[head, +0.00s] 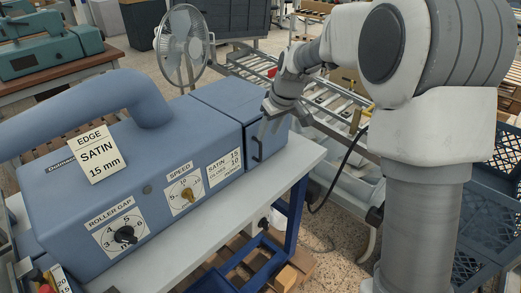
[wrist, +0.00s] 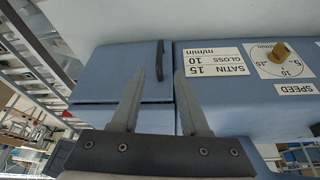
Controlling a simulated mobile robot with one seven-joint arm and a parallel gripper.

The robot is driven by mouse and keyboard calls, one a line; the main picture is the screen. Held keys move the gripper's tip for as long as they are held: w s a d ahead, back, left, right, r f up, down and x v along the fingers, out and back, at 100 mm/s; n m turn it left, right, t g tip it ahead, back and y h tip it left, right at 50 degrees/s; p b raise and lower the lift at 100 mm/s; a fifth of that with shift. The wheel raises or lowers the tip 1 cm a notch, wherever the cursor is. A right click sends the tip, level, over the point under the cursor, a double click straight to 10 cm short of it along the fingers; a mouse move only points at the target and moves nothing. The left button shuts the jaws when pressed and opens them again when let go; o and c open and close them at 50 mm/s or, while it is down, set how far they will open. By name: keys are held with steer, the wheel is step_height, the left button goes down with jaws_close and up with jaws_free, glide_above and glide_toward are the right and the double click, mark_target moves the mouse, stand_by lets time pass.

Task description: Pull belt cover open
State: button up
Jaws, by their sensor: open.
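The belt cover (head: 226,104) is the blue box section at the right end of the blue machine, set off by a seam. Its black bar handle (head: 256,147) is on the front face, and it also shows in the wrist view (wrist: 160,61). My gripper (head: 269,128) is at the cover's right end, close to the handle. In the wrist view, my gripper (wrist: 161,75) is open, and the handle appears between its two fingertips in the picture. I cannot tell whether a finger touches it. The cover looks shut.
The machine's main body (head: 120,160) carries a roller gap dial (head: 125,235), a speed dial (head: 186,194) and a thick blue duct (head: 80,100). It stands on a pale table (head: 240,205). A fan (head: 183,40) and a roller conveyor (head: 330,100) are behind. Blue crates (head: 495,200) stand at the right.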

mark_target(261, 149)
steer(key=x, duration=1.1)
steer(key=shift+w+f, duration=0.1)
steer(key=shift+w, duration=0.05)
steer(key=shift+c, duration=0.2)
jaws_close()
stand_by(0.8)
